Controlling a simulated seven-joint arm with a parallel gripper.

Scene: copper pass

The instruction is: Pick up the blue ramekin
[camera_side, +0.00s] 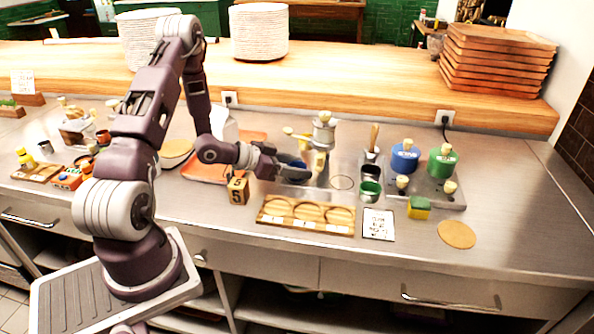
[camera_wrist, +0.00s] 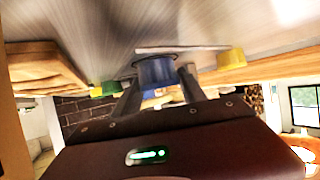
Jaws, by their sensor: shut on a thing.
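The blue ramekin (camera_side: 294,170) is at the end of my gripper (camera_side: 279,166) in the side view, partly hidden by it and dark. In the wrist view the blue ramekin (camera_wrist: 155,72) sits between the two fingers of my gripper (camera_wrist: 158,84), which is shut on it. The steel counter (camera_wrist: 180,25) fills the top of that picture. I cannot tell whether the ramekin touches the surface under it.
A wooden tray with round recesses (camera_side: 262,217) lies in front. A numbered wooden block (camera_side: 238,191) stands left of it. A green cup (camera_side: 370,191), blue canister (camera_side: 404,158) and green canister (camera_side: 441,161) stand right. A metal-and-brass device (camera_side: 323,132) stands just behind.

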